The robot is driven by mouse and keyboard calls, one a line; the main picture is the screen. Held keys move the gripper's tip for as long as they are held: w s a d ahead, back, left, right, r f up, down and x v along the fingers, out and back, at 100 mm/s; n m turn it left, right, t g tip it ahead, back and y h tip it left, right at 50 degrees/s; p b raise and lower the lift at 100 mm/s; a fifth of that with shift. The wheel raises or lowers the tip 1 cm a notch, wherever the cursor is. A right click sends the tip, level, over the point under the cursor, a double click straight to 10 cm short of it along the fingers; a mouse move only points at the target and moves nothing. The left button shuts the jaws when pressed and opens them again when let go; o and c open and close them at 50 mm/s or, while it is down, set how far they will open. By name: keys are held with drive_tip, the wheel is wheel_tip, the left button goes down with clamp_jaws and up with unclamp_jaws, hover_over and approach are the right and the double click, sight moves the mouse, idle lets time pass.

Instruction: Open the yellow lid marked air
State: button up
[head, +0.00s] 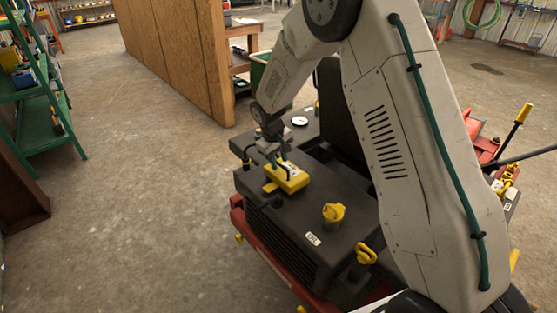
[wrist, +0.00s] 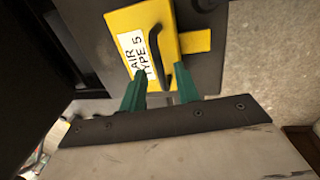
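The yellow lid (head: 291,183) sits on top of the dark machine housing. In the wrist view the lid (wrist: 182,19) carries a white label (wrist: 134,54) reading "AIR TYPE 5" and a black handle (wrist: 158,44). My gripper (head: 279,162) is over the lid from above. In the wrist view my gripper's (wrist: 160,73) two green fingers are apart, one on either side of the handle's near end. I see no clear contact between the fingers and the handle. The lid looks closed and flat on the housing.
On the same machine (head: 262,215) are a yellow cap (head: 333,212) beside a small white label (head: 312,239), and a yellow-handled part (head: 365,255). A black seat back (head: 333,105) rises behind. A green shelf (head: 40,110) stands left; the concrete floor there is clear.

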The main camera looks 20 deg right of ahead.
drive_tip(key=shift+f, duration=0.1)
clamp_jaws()
drive_tip(key=shift+w+d+r+y, duration=0.2)
drive_tip(key=shift+d+r+y, duration=0.2)
drive_tip(key=shift+d, duration=0.1)
drive_tip(key=w+d+g+y, duration=0.1)
drive_tip(key=w+d+y, duration=0.1)
drive_tip(key=d, duration=0.3)
drive_tip(key=w+d+r+g+y, duration=0.1)
drive_tip(key=w+d+g+y, duration=0.1)
drive_tip(key=d+y, duration=0.2)
drive_tip(key=shift+w+d, duration=0.15)
drive_tip(key=shift+d, duration=0.85)
drive_tip(key=shift+f, duration=0.1)
